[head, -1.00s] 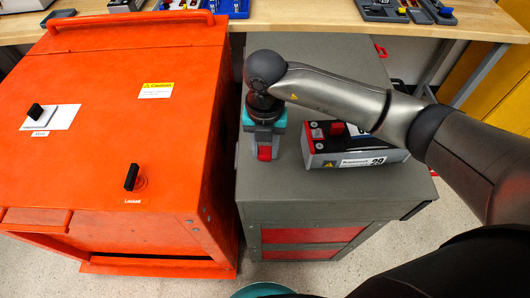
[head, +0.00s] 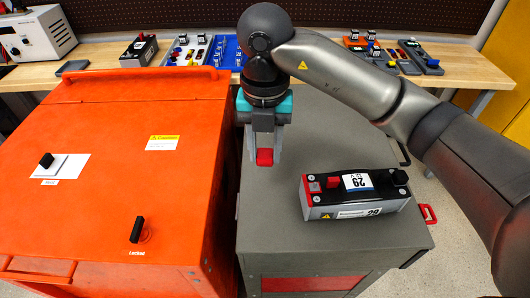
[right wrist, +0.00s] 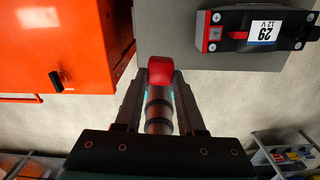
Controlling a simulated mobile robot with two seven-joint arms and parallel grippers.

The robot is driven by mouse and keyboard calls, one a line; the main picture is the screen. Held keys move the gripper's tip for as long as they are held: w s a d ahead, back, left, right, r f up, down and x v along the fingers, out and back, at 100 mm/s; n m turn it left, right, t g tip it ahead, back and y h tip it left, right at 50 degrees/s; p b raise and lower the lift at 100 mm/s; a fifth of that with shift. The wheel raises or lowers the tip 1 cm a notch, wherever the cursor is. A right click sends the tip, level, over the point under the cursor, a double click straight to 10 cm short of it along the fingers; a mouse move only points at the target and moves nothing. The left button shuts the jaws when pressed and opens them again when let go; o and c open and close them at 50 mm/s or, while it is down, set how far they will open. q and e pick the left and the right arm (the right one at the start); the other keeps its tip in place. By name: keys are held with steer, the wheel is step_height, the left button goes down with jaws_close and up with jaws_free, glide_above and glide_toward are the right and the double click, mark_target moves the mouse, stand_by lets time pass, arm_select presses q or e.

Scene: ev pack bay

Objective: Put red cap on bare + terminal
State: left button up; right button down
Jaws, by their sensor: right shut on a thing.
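My right gripper (head: 264,150) is shut on the red cap (head: 264,157). In the right wrist view the red cap (right wrist: 160,69) sits between the fingertips. The gripper is above the grey cart top, left of the battery. The battery (head: 350,208), a dark block labelled 29, lies on the cart top. Its left end is red, with a small red terminal pad (head: 314,187). A red knob (head: 333,182) and a black knob (head: 399,177) stand on its top. The battery (right wrist: 262,55) is ahead and right in the wrist view. My left gripper is not in view.
A large orange cabinet (head: 110,190) stands close on the left, with a black knob marked Locked. The grey cart top (head: 275,215) is clear around the battery. A wooden bench (head: 455,82) with trays and devices runs along the back.

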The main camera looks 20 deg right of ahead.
mark_target(265, 155)
steer(key=shift+r+p, duration=1.3)
steer(key=shift+r, duration=0.6)
